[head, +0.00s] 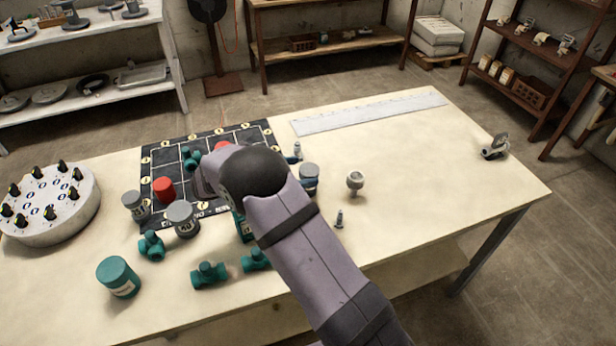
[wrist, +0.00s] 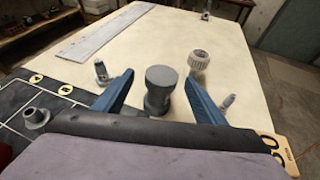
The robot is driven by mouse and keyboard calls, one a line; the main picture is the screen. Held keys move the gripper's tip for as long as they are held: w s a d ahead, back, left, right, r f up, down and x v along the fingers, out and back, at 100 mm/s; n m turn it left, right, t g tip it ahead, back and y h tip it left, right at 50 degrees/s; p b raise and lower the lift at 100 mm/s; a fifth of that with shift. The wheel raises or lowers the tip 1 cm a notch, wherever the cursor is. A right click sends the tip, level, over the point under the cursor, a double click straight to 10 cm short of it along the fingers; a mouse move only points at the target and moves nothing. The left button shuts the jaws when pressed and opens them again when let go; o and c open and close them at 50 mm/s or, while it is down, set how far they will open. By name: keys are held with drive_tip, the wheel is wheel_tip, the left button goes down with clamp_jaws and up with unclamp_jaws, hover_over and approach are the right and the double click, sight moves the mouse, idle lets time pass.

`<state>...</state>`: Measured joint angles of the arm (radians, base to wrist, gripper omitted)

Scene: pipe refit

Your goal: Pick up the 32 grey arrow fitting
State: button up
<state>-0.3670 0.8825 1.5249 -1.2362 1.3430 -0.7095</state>
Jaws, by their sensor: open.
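A grey fitting (wrist: 160,88) with a round flat top and a narrower waist stands upright in the wrist view, between the two blue fingers of my gripper (wrist: 158,76). The fingers are apart, one on each side of it, with a gap showing on both sides. The same grey fitting (head: 310,171) shows beside my arm in the head view, where my arm hides most of the gripper. Two other grey fittings stand at the mat's near edge, one left (head: 136,206) and one right (head: 182,217). I cannot read a size or arrow mark on any of them.
A pale knurled fitting (head: 355,182) and small grey pieces, one near (head: 339,219) and one far (head: 298,150), stand close by. A black grid mat (head: 160,155) holds a red cylinder (head: 164,189). Teal fittings (head: 209,275) stand in front. The table's right side is mostly clear.

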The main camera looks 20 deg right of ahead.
sight(317, 169)
drive_tip(key=shift+r+p+x, duration=0.15)
drive_tip(key=shift+p+x, duration=0.5)
drive_tip(key=shift+x, duration=0.95)
drive_tip(key=shift+r+p+x, duration=0.1)
drive_tip(key=shift+p+x, duration=0.5)
drive_tip(key=shift+x, duration=1)
drive_tip(key=shift+d+f, duration=0.25)
drive_tip(key=shift+d, duration=0.25)
drive_tip(key=c, duration=1.2)
